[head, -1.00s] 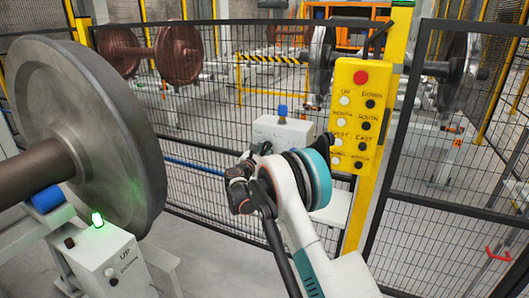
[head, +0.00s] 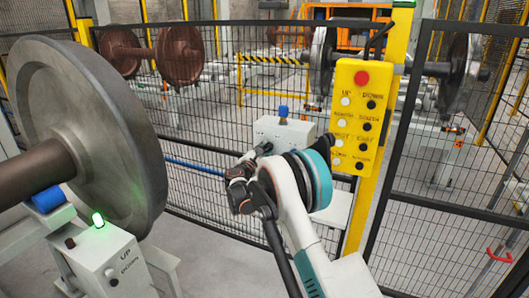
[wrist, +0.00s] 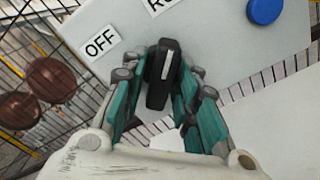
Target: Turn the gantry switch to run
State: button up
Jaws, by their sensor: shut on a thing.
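The gantry switch is a black knob (wrist: 163,75) with a white pointer line, on a grey panel (wrist: 225,40) in the wrist view. An OFF label (wrist: 100,43) is at its upper left. A label starting "RU" (wrist: 160,4) is above it, cut by the top edge. The white line points up and slightly right, toward the RU side and away from OFF. My gripper (wrist: 168,72) has its teal fingers on both sides of the knob, shut on it. In the head view the grey switch box (head: 292,133) stands behind my gripper (head: 264,150), which hides the knob.
A blue button (wrist: 264,11) is on the same panel. A yellow pendant (head: 360,117) with a red button hangs at the right. A black mesh fence (head: 215,90) runs behind. A large wheelset (head: 85,130) and a grey UP/DOWN box (head: 105,262) with a green lamp are left.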

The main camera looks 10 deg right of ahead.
jog(key=o, duration=0.8)
jog(key=v, duration=1.2)
